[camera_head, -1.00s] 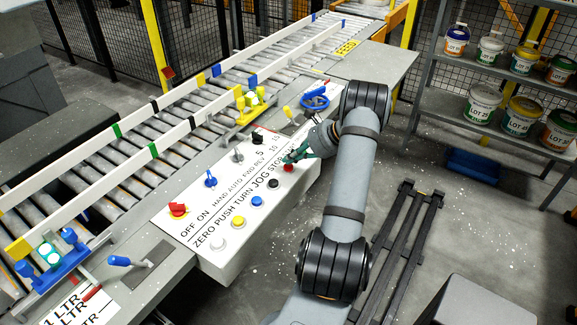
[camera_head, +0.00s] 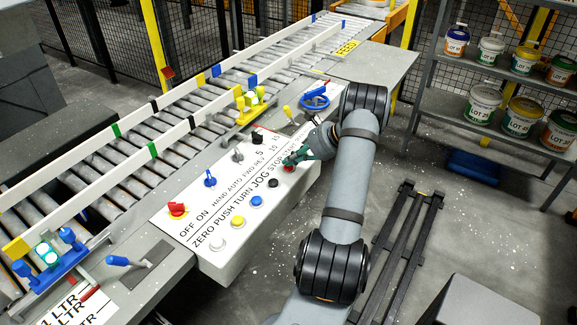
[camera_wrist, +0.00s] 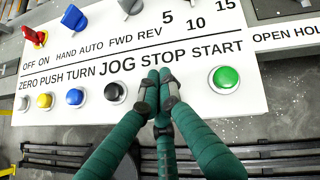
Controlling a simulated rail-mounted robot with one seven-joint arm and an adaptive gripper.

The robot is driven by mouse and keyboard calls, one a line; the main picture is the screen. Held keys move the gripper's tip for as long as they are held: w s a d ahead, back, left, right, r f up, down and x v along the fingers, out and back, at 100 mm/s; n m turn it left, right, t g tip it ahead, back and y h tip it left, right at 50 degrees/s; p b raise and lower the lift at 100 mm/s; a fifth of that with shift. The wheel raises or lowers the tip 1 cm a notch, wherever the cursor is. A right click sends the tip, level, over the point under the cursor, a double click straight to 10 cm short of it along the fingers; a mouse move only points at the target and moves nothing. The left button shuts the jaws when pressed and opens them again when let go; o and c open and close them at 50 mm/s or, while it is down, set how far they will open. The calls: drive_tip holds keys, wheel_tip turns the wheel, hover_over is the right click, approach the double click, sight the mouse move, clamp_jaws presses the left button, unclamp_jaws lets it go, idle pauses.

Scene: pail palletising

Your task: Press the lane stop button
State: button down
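The white control panel (camera_head: 225,233) has a row of push buttons along its near edge. The red button (camera_head: 289,168) is beside the STOP label. My gripper (camera_head: 291,159) is right at this red button, its fingertips over it; I cannot tell whether they touch. In the wrist view my gripper (camera_wrist: 160,78) has its green fingers drawn together, with nothing held between them. They point at the spot just below the word STOP and hide the red button there.
Beside the hidden spot are a black button (camera_wrist: 115,92) and a green button (camera_wrist: 225,78). Blue (camera_head: 257,201), yellow (camera_head: 238,222) and white (camera_head: 218,244) buttons follow leftward. Rotary knobs, including a red one (camera_head: 177,209), stand behind. The roller conveyor (camera_head: 150,120) runs alongside.

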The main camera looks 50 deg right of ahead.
sight(291, 167)
idle(0.3)
drive_tip(key=shift+r+p, duration=0.6)
drive_tip(key=shift+r, duration=0.25)
drive_tip(key=shift+r, duration=0.15)
wheel_tip(291, 167, up, 5)
drive_tip(key=p, duration=0.3)
drive_tip(key=shift+p, duration=0.3)
drive_tip(key=shift+f, duration=0.3)
drive_tip(key=shift+f+b, duration=0.7)
drive_tip(key=shift+b, duration=0.05)
drive_tip(key=shift+r, duration=0.1)
drive_tip(key=shift+p, duration=0.45)
